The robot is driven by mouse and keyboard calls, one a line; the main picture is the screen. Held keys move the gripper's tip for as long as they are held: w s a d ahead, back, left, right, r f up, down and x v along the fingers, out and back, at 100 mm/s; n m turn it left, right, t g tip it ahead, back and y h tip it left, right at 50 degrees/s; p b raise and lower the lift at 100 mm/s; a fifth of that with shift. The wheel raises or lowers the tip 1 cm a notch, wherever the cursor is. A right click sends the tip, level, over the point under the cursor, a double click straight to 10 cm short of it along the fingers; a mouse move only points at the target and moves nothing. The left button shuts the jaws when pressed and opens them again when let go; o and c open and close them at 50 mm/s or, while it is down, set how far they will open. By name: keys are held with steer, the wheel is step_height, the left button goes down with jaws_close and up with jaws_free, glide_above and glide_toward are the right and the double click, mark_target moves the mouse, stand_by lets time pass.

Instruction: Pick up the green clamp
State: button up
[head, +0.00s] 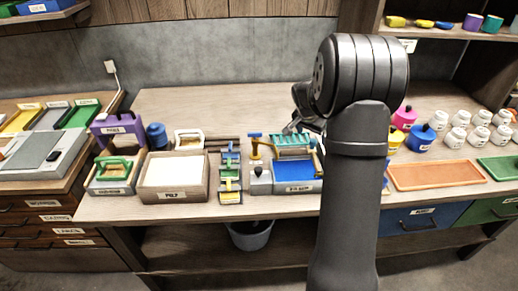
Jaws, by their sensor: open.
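A narrow row of small clamp-like pieces in blue, green and yellow (230,175) lies mid-bench, between a white-filled box and a blue tray. They are too small to tell which one is the green clamp. A green handle (113,168) sits on a wooden box at the left, but its exact kind is unclear. My gripper (293,127) is over the back of the bench, just behind a teal ribbed roller (293,142). It is right of the clamp row and apart from it. It is open; my arm hides part of it.
The wooden box with white filling (173,195) and the blue tray (296,184) flank the row. A purple holder (118,130) stands left. White jars (460,137) and an orange tray (437,176) are right. The back left of the bench (205,105) is clear.

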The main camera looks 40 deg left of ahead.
steer(key=s+a+r+n+g, duration=0.2)
steer(key=s+a+r+n, duration=0.15)
steer(key=s+a, duration=0.65)
step_height(320, 180, up, 3)
steer(key=n+g, duration=0.2)
steer(key=n, duration=0.3)
glide_above(228, 162)
step_height(228, 162, down, 12)
steer(key=shift+w+d+r, duration=0.1)
steer(key=shift+r, duration=0.1)
steer(key=shift+f, duration=2.95)
steer(key=shift+c, duration=0.4)
steer(key=c, duration=0.7)
